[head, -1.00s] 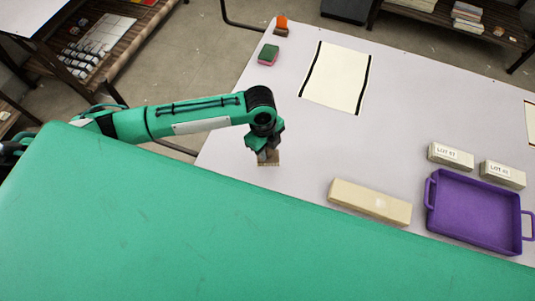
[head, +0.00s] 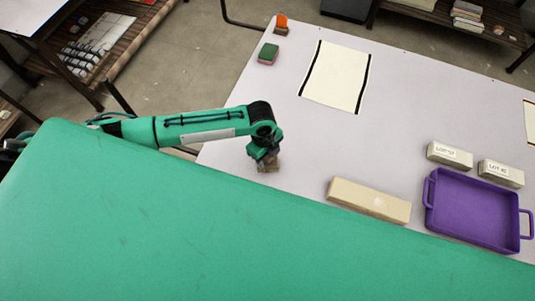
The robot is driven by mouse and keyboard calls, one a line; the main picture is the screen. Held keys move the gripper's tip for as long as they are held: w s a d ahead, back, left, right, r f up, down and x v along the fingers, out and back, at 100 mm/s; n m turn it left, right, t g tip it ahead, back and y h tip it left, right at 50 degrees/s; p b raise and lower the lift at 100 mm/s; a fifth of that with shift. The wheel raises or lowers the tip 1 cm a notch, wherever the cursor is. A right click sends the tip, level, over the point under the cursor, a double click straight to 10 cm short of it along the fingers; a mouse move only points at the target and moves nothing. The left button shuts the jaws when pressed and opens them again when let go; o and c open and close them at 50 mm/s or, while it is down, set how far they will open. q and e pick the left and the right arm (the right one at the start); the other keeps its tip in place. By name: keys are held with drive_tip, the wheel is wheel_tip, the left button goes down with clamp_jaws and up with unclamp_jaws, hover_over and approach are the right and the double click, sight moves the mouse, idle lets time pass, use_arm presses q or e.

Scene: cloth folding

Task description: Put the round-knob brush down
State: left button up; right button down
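My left gripper (head: 264,155) is over the near left part of the pale table. A small brown block-like brush (head: 269,167) shows just under its fingers, partly covered by them, and the gripper appears shut on it. The knob is hidden by the gripper, so I cannot confirm its shape. The brush is at or just above the tabletop; I cannot tell whether it touches. My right gripper is not in view.
A brush with an orange top (head: 281,24) and a green-and-pink sponge (head: 268,53) are at the far left. A black-edged cream sheet (head: 336,77) lies beyond. A long beige block (head: 369,200), a purple tray (head: 473,212) and two labelled blocks (head: 450,154) are to the right.

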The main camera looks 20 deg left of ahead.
use_arm(q)
wheel_tip(320, 180, up, 12)
drive_tip(key=a+b, duration=0.1)
drive_tip(key=shift+w+a+r, duration=0.15)
drive_tip(key=shift+w, duration=0.2)
idle(0.8)
